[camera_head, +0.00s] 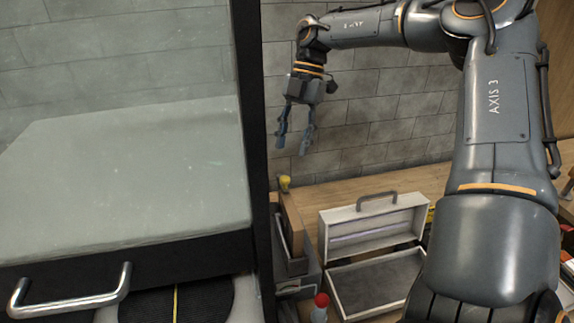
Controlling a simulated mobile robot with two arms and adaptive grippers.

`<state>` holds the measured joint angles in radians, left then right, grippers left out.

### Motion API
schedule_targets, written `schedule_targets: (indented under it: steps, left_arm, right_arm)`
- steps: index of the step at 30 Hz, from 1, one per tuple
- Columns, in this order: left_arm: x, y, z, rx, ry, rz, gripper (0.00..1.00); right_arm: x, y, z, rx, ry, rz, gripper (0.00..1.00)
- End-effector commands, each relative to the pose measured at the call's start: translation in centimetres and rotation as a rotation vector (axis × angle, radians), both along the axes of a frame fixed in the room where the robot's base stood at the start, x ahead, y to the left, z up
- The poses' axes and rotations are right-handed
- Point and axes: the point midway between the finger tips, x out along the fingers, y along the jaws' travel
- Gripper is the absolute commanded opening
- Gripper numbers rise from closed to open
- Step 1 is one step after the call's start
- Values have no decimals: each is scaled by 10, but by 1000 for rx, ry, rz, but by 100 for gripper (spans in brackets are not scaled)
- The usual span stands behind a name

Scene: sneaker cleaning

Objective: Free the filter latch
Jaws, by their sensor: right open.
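My right gripper (292,147) hangs from my right arm at the upper middle, fingers down and spread apart, with nothing between them. It is in front of the grey tiled wall, above the workbench. A cabinet with a large translucent panel (125,185), a black frame and a metal handle (72,300) fills the left side. No filter latch can be made out in this view. My left gripper is not in view.
An open white case (345,213) with a raised lid stands on the wooden bench (405,180). A red-capped bottle (320,309) is near the bottom edge. A yellow-topped item (284,183) stands by the cabinet's black post (256,130).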

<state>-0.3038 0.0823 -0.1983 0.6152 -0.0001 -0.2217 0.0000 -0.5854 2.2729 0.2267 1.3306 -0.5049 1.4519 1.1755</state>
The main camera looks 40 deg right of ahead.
Motion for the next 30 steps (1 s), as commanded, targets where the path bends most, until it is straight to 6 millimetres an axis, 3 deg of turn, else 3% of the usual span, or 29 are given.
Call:
schedule_targets:
  steps: [10, 23, 30]
  left_arm:
    - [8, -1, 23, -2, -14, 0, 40]
    - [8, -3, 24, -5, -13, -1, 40]
    - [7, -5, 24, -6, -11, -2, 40]
  right_arm:
    - [-7, 22, -54, 0, 2, 1, 44]
    - [-7, 26, -67, 1, -2, -1, 44]
    - [-7, 26, -66, 0, -2, -1, 0]
